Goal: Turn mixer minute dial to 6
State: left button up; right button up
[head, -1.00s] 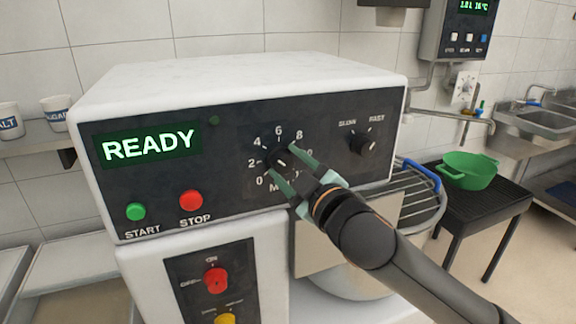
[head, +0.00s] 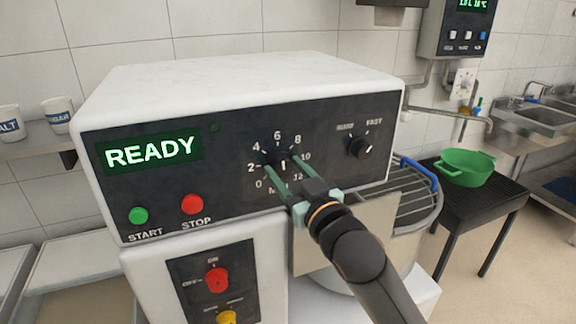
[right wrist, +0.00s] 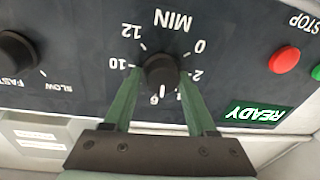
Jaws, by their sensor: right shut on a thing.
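The mixer minute dial (head: 281,158) is a black round knob on the mixer's dark front panel, ringed by the numbers 0 to 12. My right gripper (head: 281,165) has its two green fingers on either side of the knob, shut on it. In the right wrist view, upside down, the fingers (right wrist: 159,74) flank the dial (right wrist: 161,72). The knob's white mark stands near upright in the head view and lies on the side towards the 6; its exact setting is hard to tell. My left gripper is not in view.
Right of the minute dial is the speed knob (head: 361,147), marked SLOW and FAST. Left are the READY display (head: 150,152), green START button (head: 138,215) and red STOP button (head: 192,204). The bowl guard (head: 415,190) sits just right of my right arm.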

jog(key=shift+s+a+f+m, duration=0.15)
jog(key=shift+a+m, duration=0.15)
jog(key=shift+m, duration=0.3)
jog(key=o, duration=1.1)
jog(key=shift+o, duration=0.9)
jog(key=shift+d, duration=0.1)
jog(key=r+v, duration=0.1)
jog(key=v, duration=1.1)
jog(key=shift+d+f, duration=0.2)
jog(key=shift+f, duration=0.25)
jog(key=shift+s, duration=0.15)
